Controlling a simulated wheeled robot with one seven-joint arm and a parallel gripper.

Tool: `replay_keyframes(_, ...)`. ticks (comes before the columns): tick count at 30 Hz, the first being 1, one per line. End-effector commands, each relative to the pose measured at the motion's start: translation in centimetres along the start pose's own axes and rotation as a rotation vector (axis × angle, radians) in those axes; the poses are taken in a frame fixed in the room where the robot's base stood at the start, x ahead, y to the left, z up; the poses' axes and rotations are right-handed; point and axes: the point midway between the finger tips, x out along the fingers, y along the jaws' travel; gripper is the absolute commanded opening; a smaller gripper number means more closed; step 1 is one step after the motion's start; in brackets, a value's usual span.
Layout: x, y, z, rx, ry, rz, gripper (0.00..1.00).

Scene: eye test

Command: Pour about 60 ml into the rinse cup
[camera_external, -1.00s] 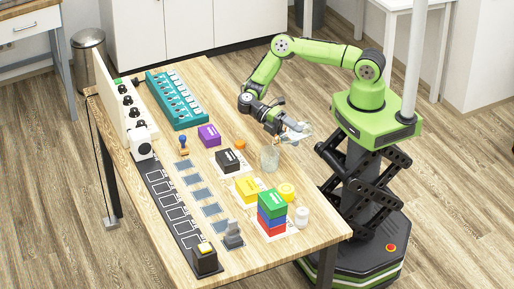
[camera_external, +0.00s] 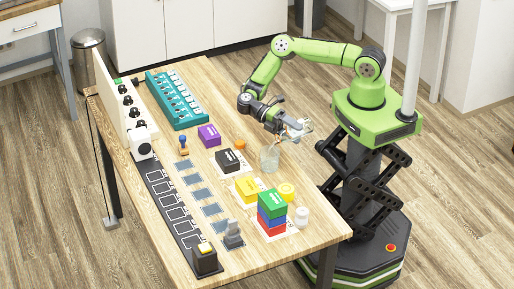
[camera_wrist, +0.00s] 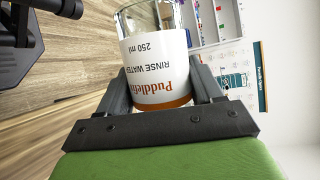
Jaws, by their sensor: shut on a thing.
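My gripper (camera_external: 289,127) is shut on a clear bottle (camera_external: 304,126) above the right side of the table. The bottle is tilted, near and above a clear glass cup (camera_external: 269,159) standing on the table. In the wrist view, the bottle (camera_wrist: 160,62) sits between my two dark fingers (camera_wrist: 160,85); its white label with an orange band reads "RINSE WATER 250 ml". The liquid level in the bottle and the cup is too small to tell, and I cannot make out a stream between them.
Near the cup are an orange piece (camera_external: 241,145), a black box (camera_external: 228,160), a yellow box (camera_external: 248,187) and a yellow round item (camera_external: 286,191). A stack of coloured boxes (camera_external: 272,204) stands nearer the front. A teal rack (camera_external: 177,98) stands at the back.

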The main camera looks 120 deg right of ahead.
Motion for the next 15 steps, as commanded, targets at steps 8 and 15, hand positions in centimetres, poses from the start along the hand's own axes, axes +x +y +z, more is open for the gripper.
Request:
replay_keyframes(8,0.11,-0.01,0.27,0.004,-0.001,-0.002,0.31)
replay_keyframes(15,0.08,-0.22,0.36,0.024,-0.007,-0.010,0.31)
